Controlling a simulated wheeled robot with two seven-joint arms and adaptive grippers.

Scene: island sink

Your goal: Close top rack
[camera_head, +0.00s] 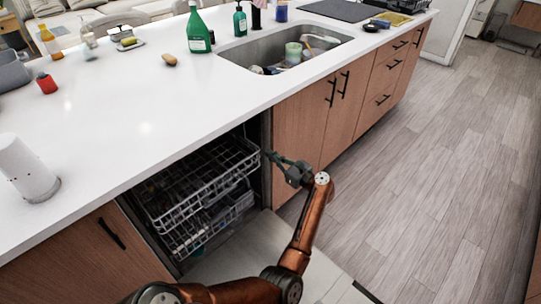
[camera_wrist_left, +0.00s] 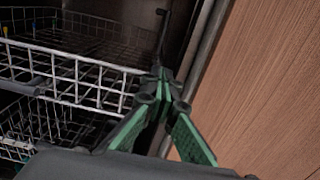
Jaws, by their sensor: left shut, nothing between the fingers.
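The open dishwasher's wire top rack (camera_head: 205,180) sits partly out under the counter in the head view, above the lower rack (camera_head: 212,222). The top rack's front wires also show in the left wrist view (camera_wrist_left: 75,75). My left gripper (camera_head: 268,155) is shut and empty at the right side of the dishwasher opening. In the left wrist view its closed fingers (camera_wrist_left: 162,75) point into the opening, close to the rack's right front corner. I cannot tell whether they touch the rack. My right gripper is not in view.
The dishwasher door (camera_head: 250,250) lies folded down in front of the racks. A wooden cabinet front (camera_head: 300,125) stands just right of the opening and fills the right of the left wrist view. The white countertop (camera_head: 130,120) overhangs above. Grey floor to the right is clear.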

